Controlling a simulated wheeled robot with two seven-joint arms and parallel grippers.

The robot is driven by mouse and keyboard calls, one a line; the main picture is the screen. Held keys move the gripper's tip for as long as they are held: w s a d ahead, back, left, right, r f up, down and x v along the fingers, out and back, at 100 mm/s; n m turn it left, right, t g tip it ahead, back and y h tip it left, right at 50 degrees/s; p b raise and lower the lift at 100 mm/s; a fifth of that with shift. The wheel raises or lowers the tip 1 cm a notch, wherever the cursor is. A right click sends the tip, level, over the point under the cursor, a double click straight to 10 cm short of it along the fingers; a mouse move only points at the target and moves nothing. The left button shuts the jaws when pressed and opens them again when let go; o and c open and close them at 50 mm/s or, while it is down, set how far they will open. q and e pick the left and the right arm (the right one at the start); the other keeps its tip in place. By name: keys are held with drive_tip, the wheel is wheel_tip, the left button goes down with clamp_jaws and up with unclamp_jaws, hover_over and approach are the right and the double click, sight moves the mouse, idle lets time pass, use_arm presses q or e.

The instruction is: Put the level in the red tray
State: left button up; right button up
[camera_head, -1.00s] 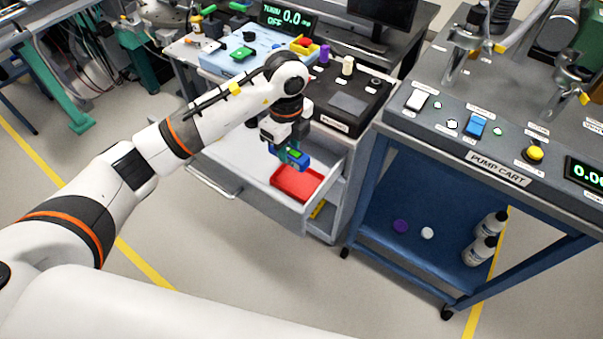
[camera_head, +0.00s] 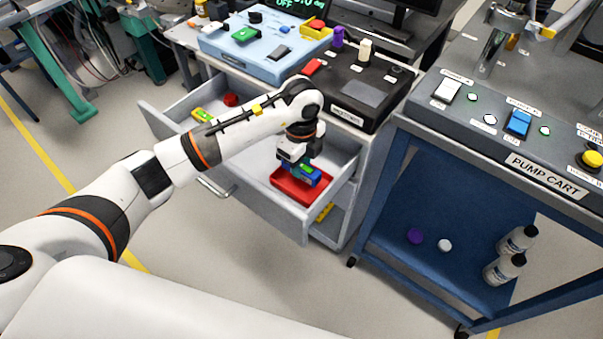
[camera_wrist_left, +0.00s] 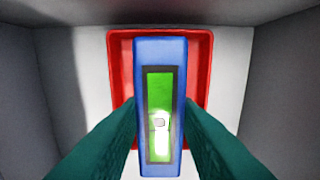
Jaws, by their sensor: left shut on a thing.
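My left gripper (camera_head: 303,168) is shut on the level (camera_head: 308,178), a blue block with a green window on top. The level also fills the middle of the left wrist view (camera_wrist_left: 160,50), between the two dark green fingers (camera_wrist_left: 160,125). The red tray (camera_head: 287,191) lies in the right part of an open grey drawer. In the left wrist view the tray (camera_wrist_left: 121,65) shows behind the level, which lies lengthwise over it and past its lower edge. I cannot tell whether the level touches the tray floor. My right gripper is not in view.
The drawer walls (camera_head: 268,200) stand close around the tray. A yellow-green item (camera_head: 203,115) and a red round thing (camera_head: 232,99) lie in the drawer's left part. A black box (camera_head: 350,92) stands on top above the drawer. The blue pump cart (camera_head: 440,215) is at right.

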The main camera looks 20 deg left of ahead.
sight(302, 165)
use_arm(q)
wheel_tip(302, 165, down, 3)
drive_tip(key=shift+f, duration=0.4)
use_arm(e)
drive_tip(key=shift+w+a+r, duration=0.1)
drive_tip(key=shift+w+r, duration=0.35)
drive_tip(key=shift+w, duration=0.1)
use_arm(q)
drive_tip(key=shift+f, duration=0.1)
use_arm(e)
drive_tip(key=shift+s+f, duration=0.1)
use_arm(q)
drive_tip(key=o, duration=0.8)
drive_tip(key=shift+o, duration=1.3)
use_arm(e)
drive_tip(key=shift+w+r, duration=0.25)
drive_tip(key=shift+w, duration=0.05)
use_arm(q)
wheel_tip(302, 165, up, 8)
drive_tip(key=shift+f, duration=0.1)
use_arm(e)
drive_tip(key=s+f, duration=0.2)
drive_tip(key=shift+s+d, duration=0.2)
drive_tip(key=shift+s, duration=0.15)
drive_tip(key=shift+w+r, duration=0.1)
